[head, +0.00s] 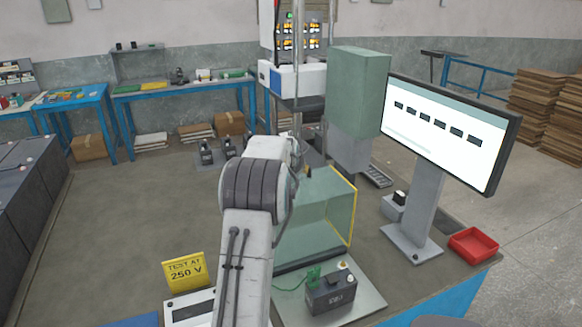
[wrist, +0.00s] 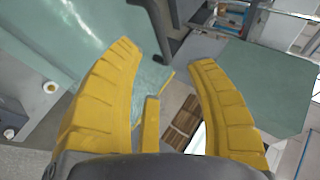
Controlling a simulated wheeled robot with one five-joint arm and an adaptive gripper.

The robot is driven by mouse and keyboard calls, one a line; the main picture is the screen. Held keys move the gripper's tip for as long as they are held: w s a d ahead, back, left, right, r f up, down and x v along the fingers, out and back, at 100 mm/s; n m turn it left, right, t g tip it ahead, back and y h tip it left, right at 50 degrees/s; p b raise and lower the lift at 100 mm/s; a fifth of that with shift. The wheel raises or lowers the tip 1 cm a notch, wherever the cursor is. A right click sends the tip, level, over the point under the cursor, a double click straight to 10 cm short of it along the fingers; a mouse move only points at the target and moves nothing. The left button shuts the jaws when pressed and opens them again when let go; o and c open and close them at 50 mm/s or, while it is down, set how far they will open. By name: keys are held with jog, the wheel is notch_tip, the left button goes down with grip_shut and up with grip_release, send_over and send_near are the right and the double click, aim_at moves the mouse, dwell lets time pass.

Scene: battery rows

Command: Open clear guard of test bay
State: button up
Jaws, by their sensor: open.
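The test bay's clear guard (head: 330,215) is a greenish see-through box with yellow edging, standing on a grey plate (head: 365,305) at the bench's front. It appears lowered over the bay. In the wrist view, a broad clear green panel (wrist: 75,35) fills the upper left. My gripper (wrist: 165,58) is open, its two yellow fingers spread. A short yellow bar (wrist: 151,125) shows between them; I cannot tell whether they touch it. In the head view my arm hides the gripper and part of the guard. A dark battery (head: 331,290) with a green clip sits in front of the guard.
A monitor (head: 450,130) on a stand and a red tray (head: 473,244) are at the right. A yellow "TEST AT 250 V" sign (head: 184,270) stands front left. A tall green box (head: 358,90) rises behind the guard. The bench's left-middle is mostly clear.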

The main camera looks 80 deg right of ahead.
jog(key=shift+v, duration=0.9)
